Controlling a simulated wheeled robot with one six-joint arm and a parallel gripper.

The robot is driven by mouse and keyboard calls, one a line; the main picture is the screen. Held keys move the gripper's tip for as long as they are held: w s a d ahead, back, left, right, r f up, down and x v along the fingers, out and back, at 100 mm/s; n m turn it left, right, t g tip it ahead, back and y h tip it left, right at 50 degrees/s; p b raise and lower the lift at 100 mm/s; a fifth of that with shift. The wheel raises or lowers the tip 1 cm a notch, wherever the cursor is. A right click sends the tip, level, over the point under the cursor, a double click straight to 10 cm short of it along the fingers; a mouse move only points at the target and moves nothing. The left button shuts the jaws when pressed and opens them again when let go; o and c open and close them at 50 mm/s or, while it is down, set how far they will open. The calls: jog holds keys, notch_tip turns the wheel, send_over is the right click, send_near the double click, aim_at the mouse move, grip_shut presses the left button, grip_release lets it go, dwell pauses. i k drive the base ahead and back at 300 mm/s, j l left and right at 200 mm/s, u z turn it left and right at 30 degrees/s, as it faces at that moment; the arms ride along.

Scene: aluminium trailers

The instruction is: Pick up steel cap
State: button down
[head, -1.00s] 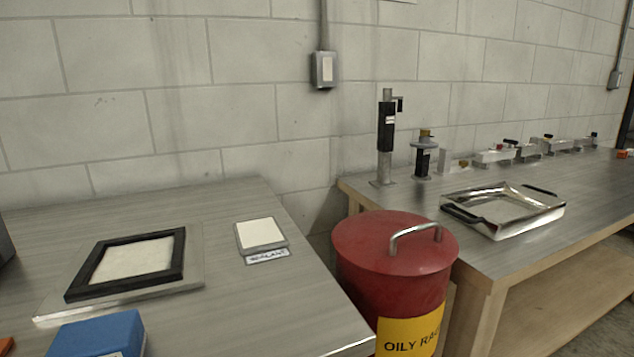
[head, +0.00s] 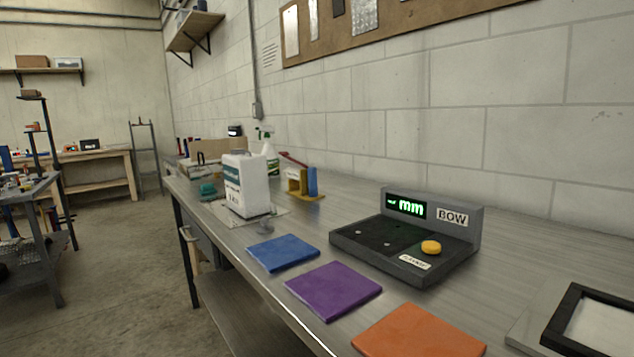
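I cannot make out a steel cap for certain in the head view. A small grey piece (head: 266,226) stands in front of the white jug, and I cannot tell what it is. My gripper is not in view.
A long metal bench (head: 345,215) runs along the block wall. It holds a white jug (head: 246,185), a dark gauge with a lit "mm" display (head: 405,235), blue (head: 283,252), purple (head: 333,289) and orange (head: 418,334) plates, and a black frame (head: 552,335). Open floor (head: 125,270) lies left.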

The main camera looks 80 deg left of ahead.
aim_at(264, 229)
jog(key=u, duration=2.7)
